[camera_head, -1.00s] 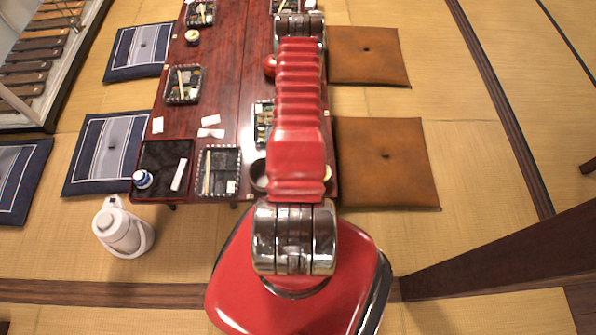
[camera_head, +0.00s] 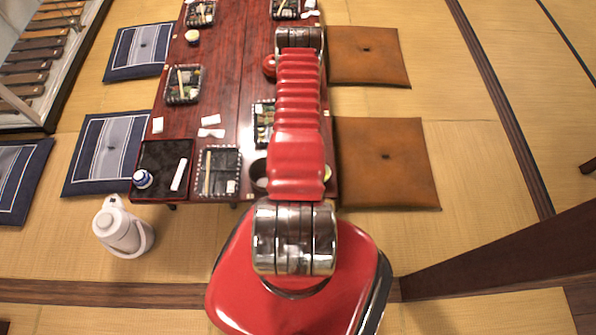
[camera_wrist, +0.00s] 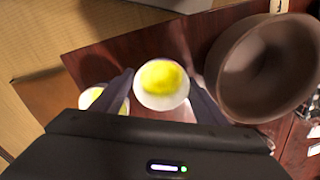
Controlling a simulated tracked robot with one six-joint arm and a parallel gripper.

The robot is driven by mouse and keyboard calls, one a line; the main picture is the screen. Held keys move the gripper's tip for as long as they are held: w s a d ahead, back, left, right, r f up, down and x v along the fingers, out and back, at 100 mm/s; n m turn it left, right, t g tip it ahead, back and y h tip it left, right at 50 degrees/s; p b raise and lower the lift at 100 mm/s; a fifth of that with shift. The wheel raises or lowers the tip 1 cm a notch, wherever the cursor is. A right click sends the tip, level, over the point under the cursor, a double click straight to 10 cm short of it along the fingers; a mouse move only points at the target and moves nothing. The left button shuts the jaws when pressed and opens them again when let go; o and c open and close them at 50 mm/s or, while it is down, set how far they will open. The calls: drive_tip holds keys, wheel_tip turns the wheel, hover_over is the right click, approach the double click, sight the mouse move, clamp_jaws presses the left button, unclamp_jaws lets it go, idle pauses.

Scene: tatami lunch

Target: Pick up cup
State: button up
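A white cup (camera_wrist: 148,98) with yellow contents stands on the dark red table in the wrist view. My gripper (camera_wrist: 160,80) is open, with one dark finger on each side of this cup; I cannot tell whether they touch it. A second pale cup (camera_wrist: 90,96) with yellow in it is partly hidden behind the left finger. In the head view, a small part of a yellow-green cup (camera_head: 327,173) shows beside my arm at the table's right edge. My arm hides the gripper there.
A large brown bowl (camera_wrist: 225,75) stands close right of the right finger. The long table (camera_head: 222,100) holds several lunch trays, including a near one (camera_head: 218,190). Cushions (camera_head: 385,160) flank it. A white jug (camera_head: 122,230) stands on the floor.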

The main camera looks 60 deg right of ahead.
drive_tip(key=c, duration=0.8)
drive_tip(key=shift+r, duration=0.2)
wheel_tip(320, 180, up, 10)
drive_tip(key=shift+f, duration=0.2)
idle(0.9)
idle(1.4)
